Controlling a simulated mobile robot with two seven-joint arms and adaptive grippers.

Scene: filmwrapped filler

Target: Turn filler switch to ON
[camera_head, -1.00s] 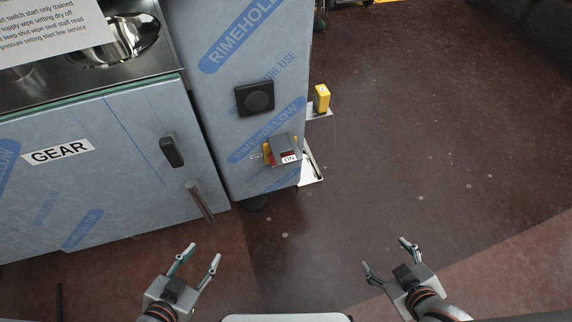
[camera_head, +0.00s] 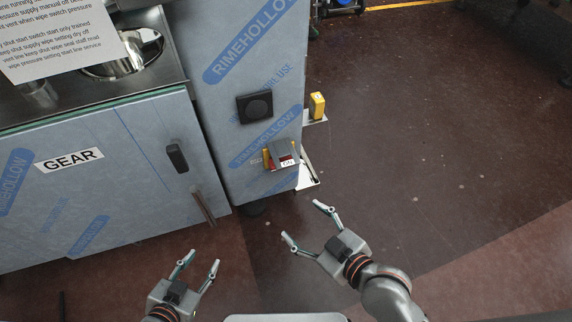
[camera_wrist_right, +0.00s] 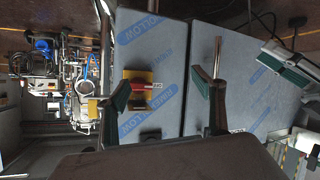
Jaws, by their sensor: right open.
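The filler switch (camera_head: 281,155) sits low on the front of the film-wrapped cabinet. It has a yellow back, a red part and a grey part with a white label; the lettering is too small to read surely now. It also shows in the right wrist view (camera_wrist_right: 141,87), between my fingers in the picture. My right gripper (camera_head: 305,224) is open and empty, below and right of the switch, apart from it. Its fingers also show in the right wrist view (camera_wrist_right: 160,98). My left gripper (camera_head: 199,268) is open and empty, below the GEAR door.
The GEAR door (camera_head: 100,180) has a black latch (camera_head: 177,157) and a bar handle (camera_head: 203,207).

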